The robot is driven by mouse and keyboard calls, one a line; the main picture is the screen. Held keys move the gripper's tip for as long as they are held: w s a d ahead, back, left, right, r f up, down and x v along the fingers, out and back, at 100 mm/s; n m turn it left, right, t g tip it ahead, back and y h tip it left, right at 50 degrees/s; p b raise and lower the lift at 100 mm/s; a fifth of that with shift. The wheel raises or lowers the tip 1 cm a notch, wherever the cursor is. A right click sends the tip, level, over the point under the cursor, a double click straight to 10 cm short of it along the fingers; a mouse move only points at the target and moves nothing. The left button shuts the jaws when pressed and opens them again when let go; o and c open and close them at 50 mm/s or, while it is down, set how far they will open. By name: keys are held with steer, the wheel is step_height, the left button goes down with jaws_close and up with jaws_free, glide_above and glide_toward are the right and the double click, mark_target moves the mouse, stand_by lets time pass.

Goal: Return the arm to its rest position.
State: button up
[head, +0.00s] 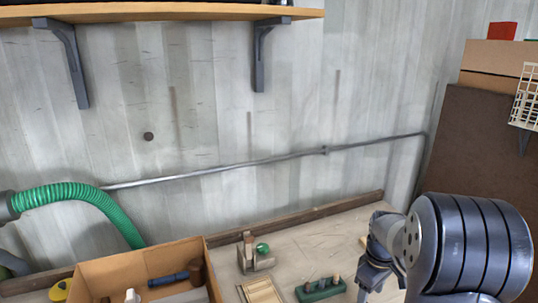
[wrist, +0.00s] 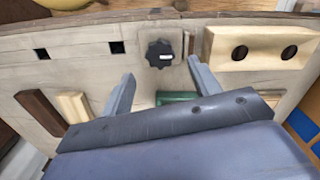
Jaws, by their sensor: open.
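My gripper shows in the wrist view (wrist: 160,85) with its two grey fingers spread wide apart and nothing held between them. In the head view my arm is at the lower right, above the right part of the workbench (head: 310,235). The fingertips are hard to make out there. In the wrist view a black star-shaped knob (wrist: 160,54) lies beyond the gap between the fingers. A strip of green (wrist: 176,97) shows between the fingers, partly hidden by the gripper body.
A wooden fixture (head: 250,255), a slatted piece (head: 262,291) and a green peg block (head: 320,289) are left of my arm. A two-hole wooden block (wrist: 262,48) is right of my fingers. A shelf (head: 170,12) hangs above.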

step_height(320, 180, down, 5)
steer(key=shift+f, duration=0.2)
steer(key=shift+r, duration=0.15)
